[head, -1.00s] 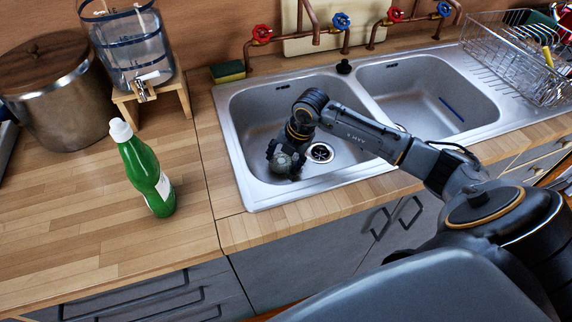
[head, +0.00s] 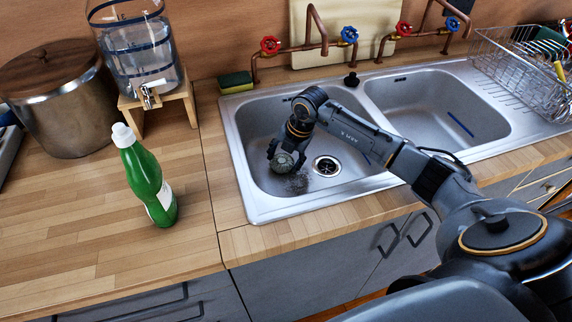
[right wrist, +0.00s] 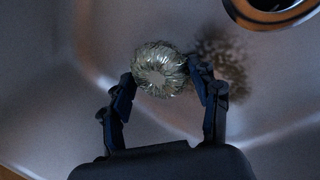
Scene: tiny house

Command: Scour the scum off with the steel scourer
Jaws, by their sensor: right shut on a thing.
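The steel scourer (head: 282,163) is a round, shiny tangle of metal. My right gripper (right wrist: 160,80) is shut on it, one finger at each side, low in the left sink bowl (head: 258,134). I cannot tell if the scourer touches the bowl floor. The scum (head: 296,184) is a dark speckled patch on the bowl floor, between the scourer and the drain (head: 326,166). In the right wrist view the scum (right wrist: 226,62) lies just right of the scourer (right wrist: 160,68), partly behind the finger. My left gripper is not in view.
A green bottle (head: 148,180) stands on the counter at left. A sponge (head: 235,82) lies behind the bowl. Copper taps (head: 318,40) rise at the back. The right bowl (head: 430,105) is to the right, with a wire dish rack (head: 520,60) beyond it.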

